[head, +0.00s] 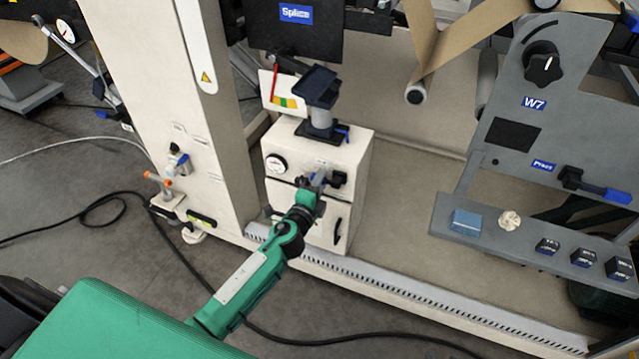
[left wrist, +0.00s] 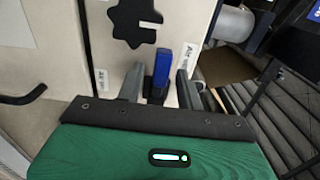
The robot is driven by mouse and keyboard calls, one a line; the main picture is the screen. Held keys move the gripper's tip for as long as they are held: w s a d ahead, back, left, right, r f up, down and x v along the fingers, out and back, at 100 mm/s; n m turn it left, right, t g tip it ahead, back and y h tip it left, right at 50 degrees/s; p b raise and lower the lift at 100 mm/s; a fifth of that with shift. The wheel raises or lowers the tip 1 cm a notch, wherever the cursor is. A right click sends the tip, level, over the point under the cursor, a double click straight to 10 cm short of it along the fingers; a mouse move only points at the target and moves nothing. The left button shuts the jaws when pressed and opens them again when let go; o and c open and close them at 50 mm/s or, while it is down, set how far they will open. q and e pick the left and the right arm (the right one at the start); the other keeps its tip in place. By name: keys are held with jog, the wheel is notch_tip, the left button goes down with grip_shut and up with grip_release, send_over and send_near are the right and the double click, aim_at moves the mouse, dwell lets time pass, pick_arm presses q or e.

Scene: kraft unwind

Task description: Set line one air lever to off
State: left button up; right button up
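The air lever (left wrist: 162,66) is a blue handle on the front of a cream cabinet (head: 350,160). In the left wrist view it stands between the two grey fingers of my left gripper (left wrist: 160,80), with a visible gap on each side. The gripper is open around the handle and does not pinch it. In the head view my left gripper (head: 314,182) is at the cabinet's upper front and hides most of the lever. A white label reading "Air" (left wrist: 102,80) is beside it. My right gripper is in neither view.
A black star-shaped knob (left wrist: 135,20) is close to the lever. A round gauge (head: 276,164) is on the cabinet front, and a black tray-topped post (head: 320,100) stands on top. A slotted rail (head: 400,290) runs along the floor; a black cable (head: 185,265) lies on it.

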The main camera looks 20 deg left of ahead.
pick_arm(q)
jog(key=shift+s, duration=0.15)
jog(key=s, duration=1.3)
jog(key=shift+s+a+b, duration=0.25)
jog(key=shift+s+b, duration=0.05)
jog(key=shift+b, duration=0.05)
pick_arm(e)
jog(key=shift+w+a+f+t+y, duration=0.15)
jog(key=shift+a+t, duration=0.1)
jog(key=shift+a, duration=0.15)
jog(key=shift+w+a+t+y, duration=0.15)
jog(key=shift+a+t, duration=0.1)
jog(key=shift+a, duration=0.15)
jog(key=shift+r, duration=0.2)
